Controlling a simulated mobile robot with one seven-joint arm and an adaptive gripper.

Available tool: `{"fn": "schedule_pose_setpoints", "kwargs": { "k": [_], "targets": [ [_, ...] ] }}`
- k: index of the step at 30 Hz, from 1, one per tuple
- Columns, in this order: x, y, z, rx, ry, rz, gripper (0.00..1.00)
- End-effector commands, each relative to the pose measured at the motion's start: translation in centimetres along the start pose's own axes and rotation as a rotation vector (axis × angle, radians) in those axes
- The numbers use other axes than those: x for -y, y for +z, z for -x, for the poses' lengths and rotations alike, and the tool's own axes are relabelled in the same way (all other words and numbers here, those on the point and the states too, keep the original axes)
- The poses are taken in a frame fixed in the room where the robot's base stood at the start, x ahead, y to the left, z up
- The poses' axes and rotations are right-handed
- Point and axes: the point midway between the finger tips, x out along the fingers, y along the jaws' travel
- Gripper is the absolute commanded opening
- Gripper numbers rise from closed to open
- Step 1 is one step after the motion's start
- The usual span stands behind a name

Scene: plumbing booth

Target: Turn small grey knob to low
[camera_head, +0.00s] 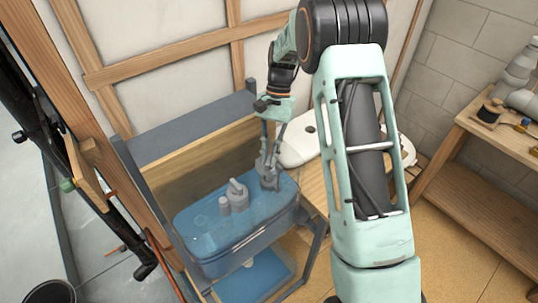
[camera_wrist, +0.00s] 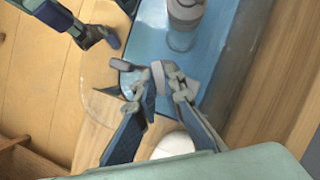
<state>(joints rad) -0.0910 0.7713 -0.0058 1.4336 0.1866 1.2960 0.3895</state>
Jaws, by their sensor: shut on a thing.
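A blue, see-through tank (camera_head: 200,228) stands on a frame, with several grey fittings on its top. My gripper (camera_head: 267,163) reaches down at the tank's back right corner and is shut on a small grey knob (camera_head: 269,183) there. In the wrist view, the fingertips of my gripper (camera_wrist: 155,82) close around the grey knob (camera_wrist: 158,75), which they partly hide. I cannot read any marking or setting on the knob.
A bigger grey fitting (camera_head: 238,192) and a short one (camera_head: 224,206) stand on the tank left of my gripper. A white rounded object (camera_head: 296,147) lies just behind on the wooden surface. A workbench (camera_head: 500,138) is at the right.

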Motion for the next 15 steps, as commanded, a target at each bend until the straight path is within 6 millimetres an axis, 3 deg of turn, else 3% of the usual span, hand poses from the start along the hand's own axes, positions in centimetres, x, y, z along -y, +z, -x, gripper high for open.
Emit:
{"fn": "schedule_pose_setpoints", "kwargs": {
  "k": [15],
  "targets": [
    [-0.38,-0.01,0.18,-0.005,-0.193,-0.455,0.0]
  ]
}}
